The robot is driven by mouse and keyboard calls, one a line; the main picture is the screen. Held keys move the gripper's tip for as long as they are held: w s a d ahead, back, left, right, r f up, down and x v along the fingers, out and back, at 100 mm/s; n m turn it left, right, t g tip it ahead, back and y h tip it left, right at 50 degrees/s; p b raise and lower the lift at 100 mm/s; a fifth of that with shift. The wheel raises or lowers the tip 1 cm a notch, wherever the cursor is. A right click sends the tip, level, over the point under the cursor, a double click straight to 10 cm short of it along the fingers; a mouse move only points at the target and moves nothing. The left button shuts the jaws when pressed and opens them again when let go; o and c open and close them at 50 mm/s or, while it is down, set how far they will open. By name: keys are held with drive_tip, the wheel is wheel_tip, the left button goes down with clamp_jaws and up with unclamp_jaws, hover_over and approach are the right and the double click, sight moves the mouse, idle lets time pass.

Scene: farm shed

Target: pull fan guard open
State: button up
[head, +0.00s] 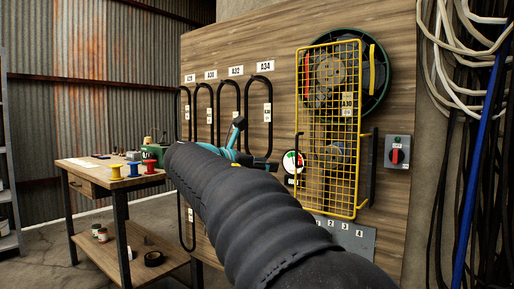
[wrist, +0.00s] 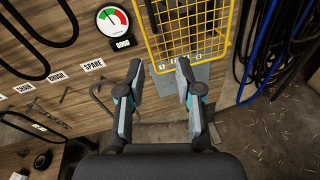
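The fan guard (head: 329,190) is a yellow wire-mesh panel on the wooden wall, in front of a green-rimmed round fan or pulley unit (head: 376,100). A dark upright handle shows at its left edge. I cannot tell whether it stands slightly ajar. In the wrist view the guard's lower part (wrist: 186,47) is at the top, beyond my fingertips. My gripper (wrist: 159,70) is open, with a clear gap between its two fingers and nothing held. It looks apart from the guard. In the head view my arm hides most of the gripper.
A round gauge (wrist: 112,20) is left of the guard. A red switch box (head: 397,152) is on its right, then hanging hoses and cables (head: 470,130). Black belts (head: 229,115) hang left. A workbench (head: 97,180) with spools stands further left.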

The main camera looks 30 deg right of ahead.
wheel_tip(320, 180, up, 4)
drive_tip(key=w+d+n+h, duration=0.1)
drive_tip(key=w+h, duration=0.1)
hover_over(296, 163)
drive_tip(key=shift+w+d+f+g+p, duration=0.15)
drive_tip(key=shift+d+g+p, duration=0.15)
drive_tip(key=shift+p, duration=0.15)
drive_tip(key=shift+a, duration=0.1)
clamp_jaws()
